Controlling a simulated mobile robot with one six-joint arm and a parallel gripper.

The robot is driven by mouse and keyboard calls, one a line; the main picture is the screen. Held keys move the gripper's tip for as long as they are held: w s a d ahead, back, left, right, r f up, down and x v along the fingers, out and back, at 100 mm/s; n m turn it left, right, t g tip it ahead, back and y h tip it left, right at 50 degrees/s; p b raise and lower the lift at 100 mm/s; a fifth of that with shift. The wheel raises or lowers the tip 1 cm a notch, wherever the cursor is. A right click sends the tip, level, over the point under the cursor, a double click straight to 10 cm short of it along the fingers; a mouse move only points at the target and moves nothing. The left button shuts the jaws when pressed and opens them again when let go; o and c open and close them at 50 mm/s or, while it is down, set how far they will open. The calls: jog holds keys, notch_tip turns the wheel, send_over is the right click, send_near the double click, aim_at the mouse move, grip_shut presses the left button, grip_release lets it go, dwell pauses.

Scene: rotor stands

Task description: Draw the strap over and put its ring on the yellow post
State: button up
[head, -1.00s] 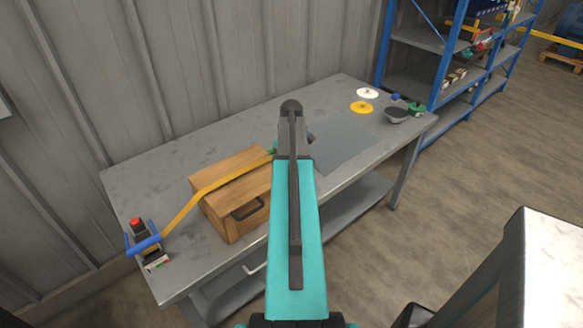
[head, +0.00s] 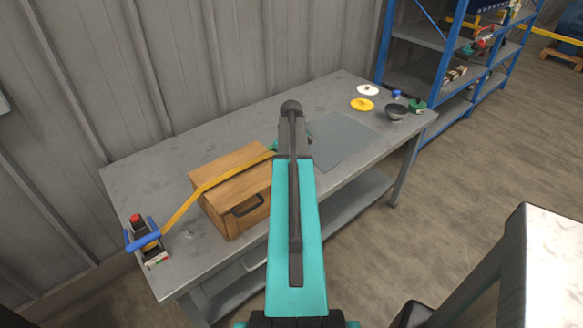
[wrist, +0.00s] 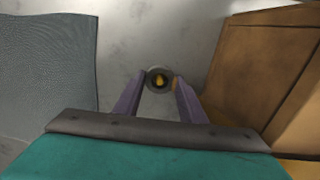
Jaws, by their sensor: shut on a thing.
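The yellow strap (head: 205,187) runs from a red-buttoned, blue-barred fixture (head: 141,240) at the bench's left end, up over the wooden box (head: 228,165), toward my gripper. My arm hides its far end and my gripper in the head view. In the wrist view my gripper (wrist: 159,80) has its two purple fingers closed on a dark round ring (wrist: 150,85). A bit of orange strap (wrist: 179,90) shows by the right finger.
The wooden box, with a dark handle, stands close beside my gripper, at the right in the wrist view (wrist: 255,75). A grey mat (head: 343,140) lies on the other side. White and yellow discs (head: 362,104) and a dark bowl (head: 396,112) are at the bench's far end.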

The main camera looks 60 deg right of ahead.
jog(key=o, duration=1.6)
jog(key=shift+c, duration=0.2)
jog(key=shift+r, duration=0.2)
notch_tip(320, 180, up, 9)
jog(key=p, duration=0.5)
jog(key=shift+f, duration=0.15)
dwell(0.7)
dwell(0.8)
